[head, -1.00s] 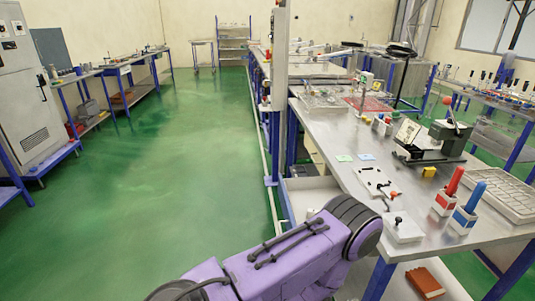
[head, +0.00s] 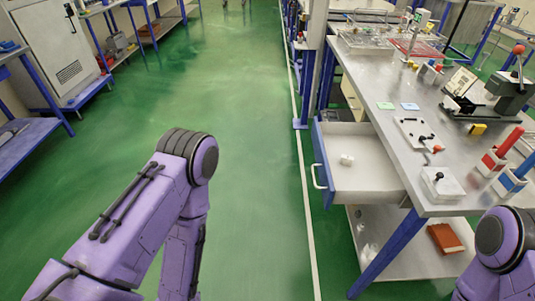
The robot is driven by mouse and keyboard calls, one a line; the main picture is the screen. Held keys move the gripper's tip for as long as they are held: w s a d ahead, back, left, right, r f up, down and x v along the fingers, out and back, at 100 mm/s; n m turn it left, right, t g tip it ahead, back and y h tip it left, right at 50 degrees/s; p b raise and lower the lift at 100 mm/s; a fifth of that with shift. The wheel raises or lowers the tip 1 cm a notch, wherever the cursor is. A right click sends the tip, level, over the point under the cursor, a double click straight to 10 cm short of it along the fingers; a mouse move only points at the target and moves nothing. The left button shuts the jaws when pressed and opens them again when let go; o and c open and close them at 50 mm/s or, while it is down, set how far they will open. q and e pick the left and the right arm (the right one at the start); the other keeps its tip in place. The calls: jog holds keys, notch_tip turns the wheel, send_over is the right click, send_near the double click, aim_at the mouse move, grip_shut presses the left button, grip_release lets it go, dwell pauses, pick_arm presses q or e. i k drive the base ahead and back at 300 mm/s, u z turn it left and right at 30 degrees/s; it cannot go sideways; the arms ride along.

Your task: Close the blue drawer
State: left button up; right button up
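The blue drawer (head: 321,165) stands pulled out under the left side of the metal workbench, its blue front facing left over the floor. A white bar handle (head: 317,177) is on that front. The drawer's white inside (head: 365,172) shows, with a small white object (head: 347,160) lying in it. My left arm is left of the drawer, with floor between them, and it bends down out of the picture. My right arm's joint is at the lower right, in front of the bench. Neither gripper is in view.
The workbench (head: 380,80) above the drawer holds red and blue handled tools (head: 500,150), a vise-like device (head: 495,95) and small plates. A lower shelf (head: 400,250) carries a red-brown book-like object (head: 445,238). The green floor (head: 245,110) left of the drawer is clear.

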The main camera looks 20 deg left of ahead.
aim_at(372, 178)
jog(key=u, duration=0.15)
jog(key=i, duration=0.5)
jog(key=z, duration=0.55)
jog(key=k, duration=1.2)
jog(key=u, duration=0.3)
jog(key=i, duration=0.7)
jog(key=u, duration=0.5)
jog(key=i, duration=0.8)
jog(key=z, duration=0.4)
